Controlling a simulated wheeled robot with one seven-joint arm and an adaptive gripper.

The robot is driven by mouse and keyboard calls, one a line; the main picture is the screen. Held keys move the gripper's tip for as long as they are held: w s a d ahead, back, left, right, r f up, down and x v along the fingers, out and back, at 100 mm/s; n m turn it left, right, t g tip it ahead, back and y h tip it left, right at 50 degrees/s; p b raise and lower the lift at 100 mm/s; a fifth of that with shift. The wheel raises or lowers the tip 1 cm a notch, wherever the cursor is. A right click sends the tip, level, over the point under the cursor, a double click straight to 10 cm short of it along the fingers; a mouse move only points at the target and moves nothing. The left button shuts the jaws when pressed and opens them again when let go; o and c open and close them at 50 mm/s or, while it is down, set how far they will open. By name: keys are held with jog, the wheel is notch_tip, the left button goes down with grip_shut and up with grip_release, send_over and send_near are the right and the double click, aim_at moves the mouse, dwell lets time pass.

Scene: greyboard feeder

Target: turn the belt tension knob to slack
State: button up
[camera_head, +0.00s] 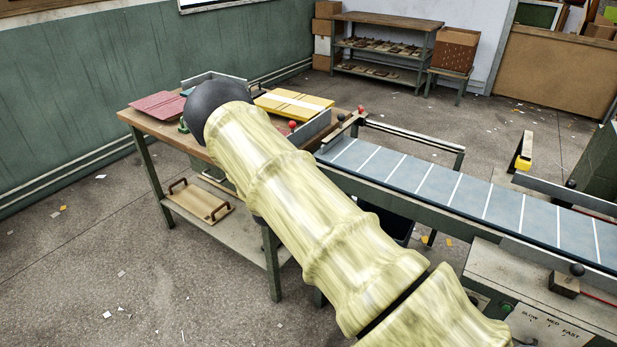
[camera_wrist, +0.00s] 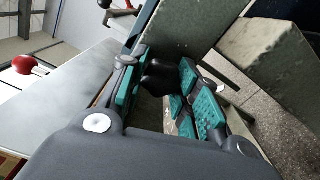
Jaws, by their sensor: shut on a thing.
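In the wrist view, a black knob (camera_wrist: 158,78) sits between the teal-padded fingers of my gripper (camera_wrist: 165,92). The fingers are closed on it, one on each side. I take it for the belt tension knob, but no label or slack marking is readable there. In the head view, my arm crosses the middle of the picture and ends over the wooden table (camera_head: 146,120). The arm hides the gripper and the knob there. The conveyor belt (camera_head: 415,182) is blue-grey with white cross lines and runs right from that table.
Red knobs (camera_head: 292,125) stand near the belt's left end; a red ball (camera_wrist: 24,64) shows in the wrist view. Yellow boards (camera_head: 292,104) and red boards (camera_head: 160,104) lie on the table. A speed panel (camera_head: 548,328) is at lower right. Open floor lies at left.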

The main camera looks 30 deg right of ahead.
jog(key=shift+w+a+r, duration=0.1)
jog(key=shift+w, duration=0.05)
jog(key=o, duration=1)
jog(key=v, duration=1.2)
